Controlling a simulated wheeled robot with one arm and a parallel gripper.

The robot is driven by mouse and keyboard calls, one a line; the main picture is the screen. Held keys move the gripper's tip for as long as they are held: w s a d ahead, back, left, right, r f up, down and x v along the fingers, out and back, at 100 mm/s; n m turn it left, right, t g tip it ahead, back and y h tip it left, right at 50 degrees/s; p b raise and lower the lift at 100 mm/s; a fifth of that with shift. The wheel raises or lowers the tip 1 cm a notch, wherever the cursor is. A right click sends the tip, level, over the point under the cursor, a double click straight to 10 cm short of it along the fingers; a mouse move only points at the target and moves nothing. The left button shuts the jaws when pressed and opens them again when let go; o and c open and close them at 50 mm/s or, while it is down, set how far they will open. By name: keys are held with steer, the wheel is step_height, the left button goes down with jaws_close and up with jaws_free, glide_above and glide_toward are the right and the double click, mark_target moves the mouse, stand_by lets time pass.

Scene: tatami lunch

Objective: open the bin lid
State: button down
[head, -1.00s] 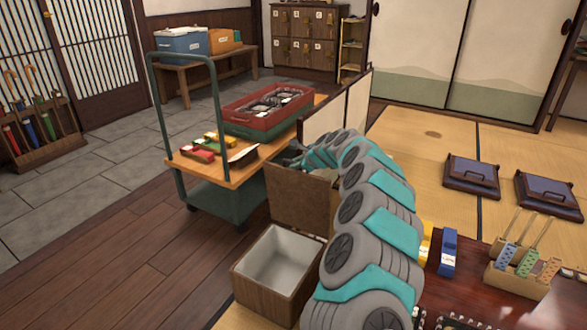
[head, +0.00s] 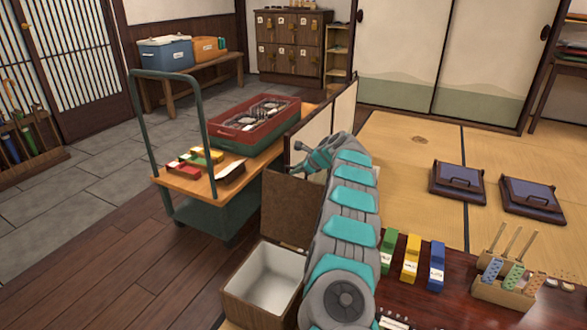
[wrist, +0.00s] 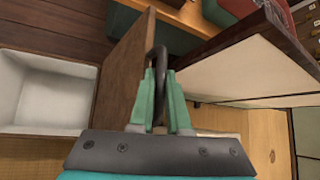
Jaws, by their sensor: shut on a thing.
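The bin (head: 235,296) is a brown wooden box with a white inside, at the bottom middle of the head view, and it stands open. Its brown lid (head: 285,210) stands about upright at the bin's far side. In the wrist view the white bin inside (wrist: 45,95) is at left and the lid (wrist: 125,75) is seen nearly edge-on. My gripper (head: 310,165) is at the lid's upper edge. In the wrist view my gripper's green fingers (wrist: 160,90) are shut on the lid's dark handle (wrist: 159,60). The handle is mostly hidden in the head view.
A cart (head: 180,182) with a red crate (head: 257,122) stands just behind the lid. A low screen (head: 318,118) stands close to my gripper, at right in the wrist view (wrist: 250,65). A dark table (head: 440,305) with several coloured boxes lies right of my arm. Wooden floor left of the bin is clear.

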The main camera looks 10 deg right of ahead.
steer(key=shift+w+d+f, duration=0.15)
steer(key=shift+d, duration=0.15)
steer(key=c, duration=0.9)
jaws_free()
steer(key=shift+f, duration=0.1)
steer(key=shift+v, duration=4.05)
steer(key=shift+w+a, duration=0.1)
steer(key=shift+w, duration=0.05)
